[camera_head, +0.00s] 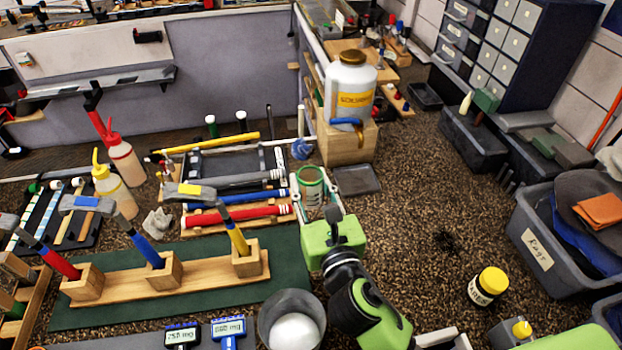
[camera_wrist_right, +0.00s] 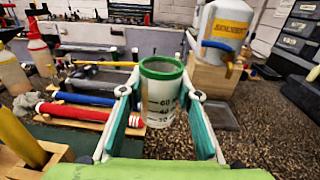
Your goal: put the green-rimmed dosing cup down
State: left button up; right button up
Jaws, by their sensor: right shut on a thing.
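The green-rimmed dosing cup (camera_head: 311,187) is a clear cup with dark graduation marks, in the middle of the head view. My right gripper (camera_head: 319,200) is shut on it, one finger on each side. In the right wrist view the cup (camera_wrist_right: 160,95) stands upright between the fingers of the right gripper (camera_wrist_right: 161,112), its green rim above the fingertips. I cannot tell whether its base touches anything. My left gripper is not in view.
A wooden block (camera_head: 346,143) bears a large white solvent jug (camera_head: 350,88) behind the cup. A dark shallow tray (camera_head: 357,180) lies right of the cup. Grips lie on a rack at left. A metal bucket (camera_head: 291,318) stands in front. Speckled surface at right is partly clear.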

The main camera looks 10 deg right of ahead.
jog(key=w+d+f, duration=0.1)
jog(key=w+f, duration=0.1)
jog(key=w+d+f, duration=0.1)
jog(key=w+f, duration=0.1)
jog(key=w, duration=0.1)
jog(key=w+d+f+b, duration=0.1)
jog(key=w+f, duration=0.2)
jog(key=shift+w, duration=0.2)
jog(key=shift+w+d+f, duration=0.1)
jog(key=shift+w+f, duration=0.05)
jog(key=f, duration=0.1)
jog(key=f+b, duration=0.1)
jog(key=f, duration=0.1)
jog(key=shift+w+d+f, duration=0.2)
jog(key=shift+w+f, duration=0.1)
jog(key=shift+w, duration=0.05)
jog(key=shift+f+b, duration=0.15)
jog(key=shift+b, duration=0.15)
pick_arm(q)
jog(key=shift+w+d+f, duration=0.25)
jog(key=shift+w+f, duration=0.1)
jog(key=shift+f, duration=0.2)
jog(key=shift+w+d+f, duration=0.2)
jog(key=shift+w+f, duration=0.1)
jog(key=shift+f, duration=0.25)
pick_arm(e)
jog(key=shift+a, duration=0.1)
